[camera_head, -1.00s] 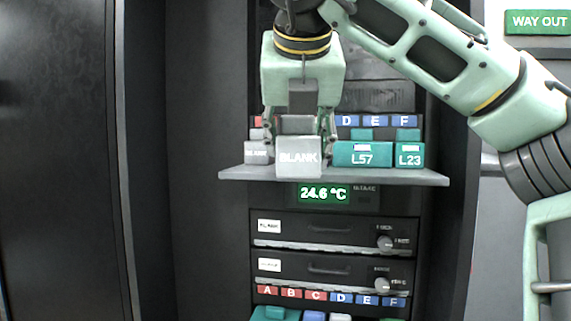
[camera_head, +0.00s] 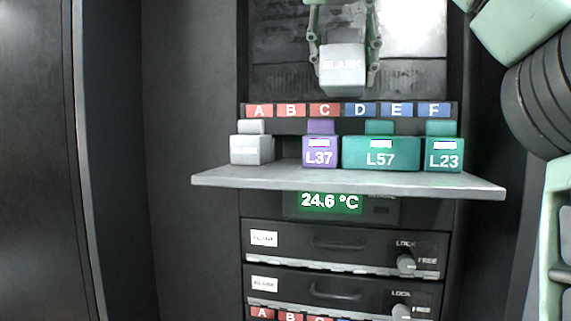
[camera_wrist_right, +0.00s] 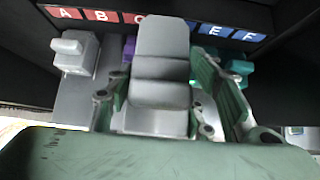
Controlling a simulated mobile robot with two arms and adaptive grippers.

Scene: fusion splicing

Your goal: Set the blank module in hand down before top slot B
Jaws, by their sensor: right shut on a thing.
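My right gripper (camera_head: 343,50) is shut on a grey blank module (camera_head: 342,72), held raised above the shelf, in front of the grey panel over the slot labels. In the right wrist view the module (camera_wrist_right: 161,65) stands between the fingers of the gripper (camera_wrist_right: 160,105). The red B label (camera_head: 291,110) is on the top label strip, and the shelf space below it, between a pale grey module (camera_head: 251,149) under A and the purple L37 module (camera_head: 319,152) under C, is empty. The held module is to the right of B, roughly above C and D. My left gripper is not in view.
The grey shelf (camera_head: 330,179) also carries the wide teal L57 module (camera_head: 380,154) and the teal L23 module (camera_head: 443,154). Below it are a 24.6 °C display (camera_head: 330,201) and drawers with knobs (camera_head: 406,263). Dark cabinet walls flank the bay.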

